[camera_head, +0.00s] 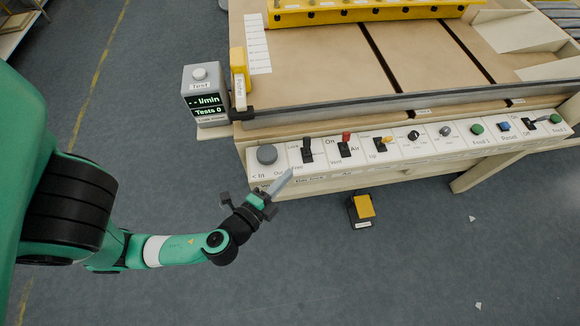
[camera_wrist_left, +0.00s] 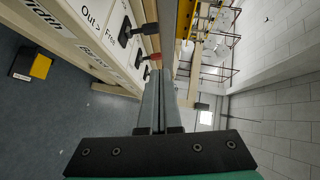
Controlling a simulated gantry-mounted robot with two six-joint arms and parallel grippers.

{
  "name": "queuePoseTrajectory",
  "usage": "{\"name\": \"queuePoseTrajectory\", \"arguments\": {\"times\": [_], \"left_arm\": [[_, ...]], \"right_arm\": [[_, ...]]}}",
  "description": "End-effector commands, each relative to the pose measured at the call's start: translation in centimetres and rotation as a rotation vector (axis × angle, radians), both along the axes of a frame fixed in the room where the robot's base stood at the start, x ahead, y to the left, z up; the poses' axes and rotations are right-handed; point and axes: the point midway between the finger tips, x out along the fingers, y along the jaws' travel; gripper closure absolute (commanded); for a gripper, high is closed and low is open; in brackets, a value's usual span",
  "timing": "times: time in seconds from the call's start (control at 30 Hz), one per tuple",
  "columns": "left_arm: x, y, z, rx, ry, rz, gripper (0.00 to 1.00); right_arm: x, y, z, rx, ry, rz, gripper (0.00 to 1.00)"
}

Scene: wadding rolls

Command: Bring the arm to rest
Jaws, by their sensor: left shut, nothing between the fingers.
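My left arm comes in from the left in the head view, bent low over the floor. My left gripper (camera_head: 280,184) is in front of the control panel (camera_head: 353,172), near its left end. Its two grey fingers lie together with nothing between them. In the left wrist view the shut fingers (camera_wrist_left: 158,105) point ahead along the panel's edge, apart from the switches as far as I can tell. My right gripper does not show.
The panel carries a grey knob (camera_head: 267,154), a black lever (camera_head: 307,150), a red-tipped lever (camera_head: 346,141) and several others. A grey display box (camera_head: 205,95) stands at the table's left corner. A yellow-topped pedal (camera_head: 362,208) lies on the floor. Open floor surrounds the arm below.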

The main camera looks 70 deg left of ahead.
Motion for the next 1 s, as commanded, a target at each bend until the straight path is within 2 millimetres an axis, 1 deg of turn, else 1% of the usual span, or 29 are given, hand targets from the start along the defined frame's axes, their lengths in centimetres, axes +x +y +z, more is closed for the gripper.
{"name": "queuePoseTrajectory", "arguments": {"times": [0.3,0.33,0.37,0.43,0.47,0.57,0.6,0.67,0.7,0.73,0.77,0.8,0.87,0.9,0.97,1.0], "left_arm": [[0.0,0.1,0.0,0.0,-0.002,0.005,1.0],[0.3,0.1,0.3,-0.003,-0.011,0.008,1.0],[0.7,0.1,0.7,-0.006,-0.026,0.011,1.0],[2.5,0.1,2.4,-0.021,-0.089,0.024,1.0],[3.6,0.1,3.6,-0.029,-0.129,0.032,1.0],[7.9,0.0,9.4,-0.095,-0.314,0.053,1.0],[9.8,-0.1,12.1,-0.146,-0.401,0.053,1.0],[12.3,-0.3,16.7,-0.237,-0.534,0.036,1.0],[13.8,-0.5,19.9,-0.303,-0.624,0.014,1.0],[14.8,-0.7,22.4,-0.355,-0.69,-0.009,1.0],[15.5,-0.9,24.9,-0.405,-0.756,-0.036,1.0],[16.3,-1.2,28.4,-0.471,-0.84,-0.08,1.0],[17.0,-1.9,33.4,-0.563,-0.956,-0.159,1.0],[17.1,-2.4,36.5,-0.62,-1.024,-0.217,1.0],[16.8,-3.2,40.9,-0.695,-1.113,-0.311,1.0],[16.4,-3.9,43.6,-0.74,-1.164,-0.377,1.0]], "right_arm": [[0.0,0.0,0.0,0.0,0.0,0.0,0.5],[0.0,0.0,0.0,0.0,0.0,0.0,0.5],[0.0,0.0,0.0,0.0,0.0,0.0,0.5],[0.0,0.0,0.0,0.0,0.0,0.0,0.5],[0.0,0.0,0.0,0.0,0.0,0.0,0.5],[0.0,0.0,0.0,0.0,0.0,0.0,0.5],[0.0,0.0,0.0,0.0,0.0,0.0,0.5],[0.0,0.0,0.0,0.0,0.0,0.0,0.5],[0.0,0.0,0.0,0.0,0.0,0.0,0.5],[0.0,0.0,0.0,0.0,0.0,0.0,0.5],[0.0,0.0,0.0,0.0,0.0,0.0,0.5],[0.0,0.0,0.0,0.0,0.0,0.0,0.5],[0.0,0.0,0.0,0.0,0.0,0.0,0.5],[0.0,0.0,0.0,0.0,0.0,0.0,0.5],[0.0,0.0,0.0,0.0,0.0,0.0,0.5],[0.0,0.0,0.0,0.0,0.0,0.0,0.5]]}}
